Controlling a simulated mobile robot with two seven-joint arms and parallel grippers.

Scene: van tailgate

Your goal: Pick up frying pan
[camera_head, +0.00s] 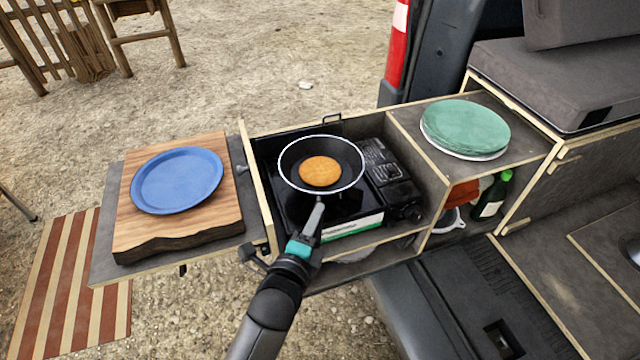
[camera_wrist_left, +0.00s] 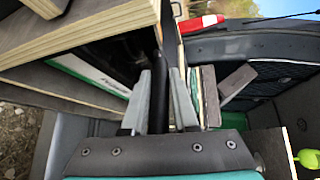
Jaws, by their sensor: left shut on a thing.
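The black frying pan (camera_head: 290,180) with a pale rim sits over the camping stove (camera_head: 395,192), with a round golden-brown pancake (camera_head: 320,171) in it. Its handle points toward me. My left gripper (camera_head: 306,240) comes from below and is shut on the handle. In the left wrist view the dark handle (camera_wrist_left: 160,95) runs between the two grey fingers of my left gripper (camera_wrist_left: 163,90). Whether the pan touches the stove is hard to tell. My right gripper is not in view.
A blue plate (camera_head: 177,180) lies on a wooden board (camera_head: 210,222) to the left. Green plates (camera_head: 466,126) are stacked on the right shelf, above a dark bottle (camera_head: 491,197). Wooden box walls enclose the stove.

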